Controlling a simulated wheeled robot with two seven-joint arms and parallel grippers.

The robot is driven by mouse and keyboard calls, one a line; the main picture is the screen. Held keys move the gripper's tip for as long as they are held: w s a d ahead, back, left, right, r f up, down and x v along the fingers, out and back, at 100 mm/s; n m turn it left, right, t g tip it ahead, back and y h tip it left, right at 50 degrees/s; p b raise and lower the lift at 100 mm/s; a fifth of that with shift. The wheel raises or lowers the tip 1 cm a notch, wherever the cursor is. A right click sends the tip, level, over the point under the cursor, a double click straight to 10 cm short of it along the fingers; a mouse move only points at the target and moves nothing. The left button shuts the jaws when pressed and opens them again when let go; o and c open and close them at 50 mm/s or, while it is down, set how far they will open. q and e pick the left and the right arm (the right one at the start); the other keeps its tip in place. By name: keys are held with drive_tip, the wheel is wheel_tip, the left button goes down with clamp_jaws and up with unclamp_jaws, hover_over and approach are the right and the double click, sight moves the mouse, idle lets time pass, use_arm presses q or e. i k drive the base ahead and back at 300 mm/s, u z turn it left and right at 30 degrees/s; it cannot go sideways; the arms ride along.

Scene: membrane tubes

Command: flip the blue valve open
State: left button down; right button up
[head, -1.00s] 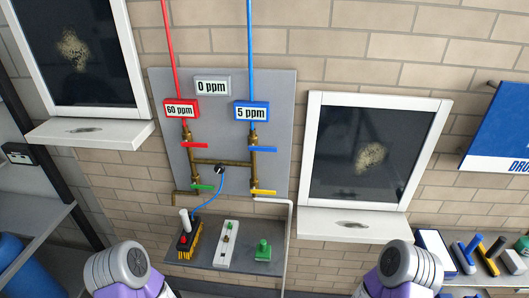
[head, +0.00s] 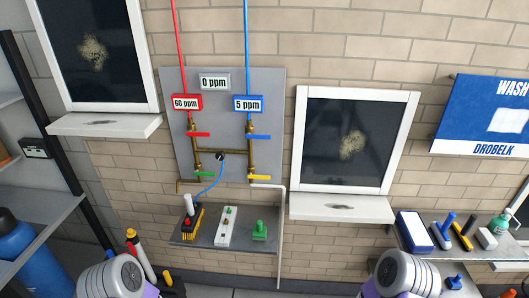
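The blue valve (head: 260,137) is a flat blue handle on the right brass pipe, below the blue "5 ppm" sign (head: 248,104). Its handle points sideways to the right, across the upright pipe. It is mounted on a grey wall panel (head: 272,90). Nothing touches it. Only the grey and purple links of my two arms show at the bottom edge. Neither of my grippers is in view.
A red valve (head: 201,134), a green valve (head: 205,174) and a yellow valve (head: 260,178) share the pipework. A small shelf (head: 203,239) with several devices juts out below the panel. White-framed windows stand left and right (head: 355,142).

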sight(248, 134)
drive_tip(key=z, duration=1.25)
drive_tip(key=i, duration=0.65)
drive_tip(key=u, duration=1.1)
